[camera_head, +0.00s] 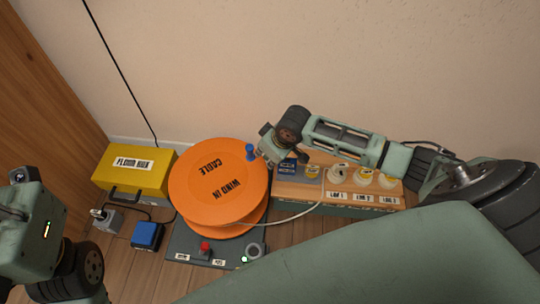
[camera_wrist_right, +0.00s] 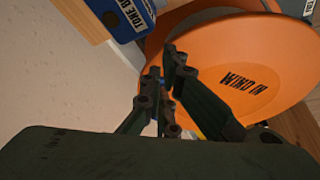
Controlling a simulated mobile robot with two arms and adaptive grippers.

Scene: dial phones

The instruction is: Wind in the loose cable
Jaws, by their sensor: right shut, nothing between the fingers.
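The orange cable reel (camera_head: 215,183), lettered WIND IN CABLE, stands on a dark base (camera_head: 190,245); it also shows in the right wrist view (camera_wrist_right: 235,70). A blue crank knob (camera_head: 250,151) sticks up near its right rim. A pale loose cable (camera_head: 295,217) curves from the reel's lower right towards the wooden box. My right gripper (camera_head: 264,150) is shut and empty, right beside the knob. In the right wrist view its fingers (camera_wrist_right: 164,68) lie over the reel's edge, largely hiding the knob. My left arm is at the left edge, its fingers out of sight.
A yellow box (camera_head: 135,168) stands left of the reel, with a blue block (camera_head: 148,236) and a grey plug (camera_head: 106,219) in front. The wooden box (camera_head: 335,200) with several labelled knobs is to the right. A red button (camera_head: 205,247) sits on the base. The wall is close behind.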

